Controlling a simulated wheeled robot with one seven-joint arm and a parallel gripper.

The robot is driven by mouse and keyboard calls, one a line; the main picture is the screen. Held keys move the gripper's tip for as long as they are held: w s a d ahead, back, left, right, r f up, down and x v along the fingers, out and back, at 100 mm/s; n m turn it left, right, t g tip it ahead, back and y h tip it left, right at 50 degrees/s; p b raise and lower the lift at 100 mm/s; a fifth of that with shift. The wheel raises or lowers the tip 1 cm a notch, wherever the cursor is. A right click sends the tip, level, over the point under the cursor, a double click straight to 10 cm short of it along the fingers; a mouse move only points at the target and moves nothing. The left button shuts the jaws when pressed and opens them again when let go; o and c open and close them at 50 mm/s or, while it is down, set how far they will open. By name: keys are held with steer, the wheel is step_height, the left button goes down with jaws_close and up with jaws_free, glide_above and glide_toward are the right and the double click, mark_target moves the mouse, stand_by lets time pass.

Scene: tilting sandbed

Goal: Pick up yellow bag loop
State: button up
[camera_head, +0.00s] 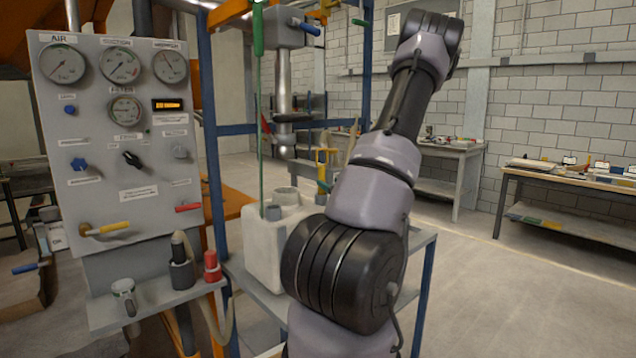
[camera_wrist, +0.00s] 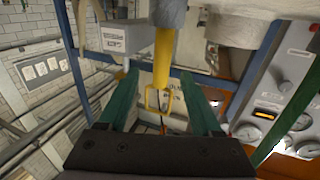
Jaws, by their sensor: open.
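In the wrist view a thin yellow loop (camera_wrist: 152,98), open in the middle, shows between the two green fingers of my gripper (camera_wrist: 159,78). The fingers are spread apart and nothing is clasped between them. A thick yellow strip (camera_wrist: 162,58) runs down to the loop from a grey cylinder (camera_wrist: 169,13). I cannot tell how far the loop lies beyond the fingertips. In the head view a small yellow frame-like shape (camera_head: 325,160) shows behind the white container, left of my arm; I cannot tell if it is the same loop. I cannot make out my gripper clearly there.
A blue metal frame (camera_head: 213,165) stands around a white container (camera_head: 270,245) on a grey shelf. A gauge panel (camera_head: 120,140) with knobs stands at the left. Workbenches (camera_head: 570,185) stand by the wall, with open floor (camera_head: 500,290) before them.

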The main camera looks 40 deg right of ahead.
steer(key=x, duration=0.9)
steer(key=shift+w+a, duration=0.15)
steer(key=shift+w, duration=0.2)
steer(key=shift+c, duration=0.3)
jaws_close()
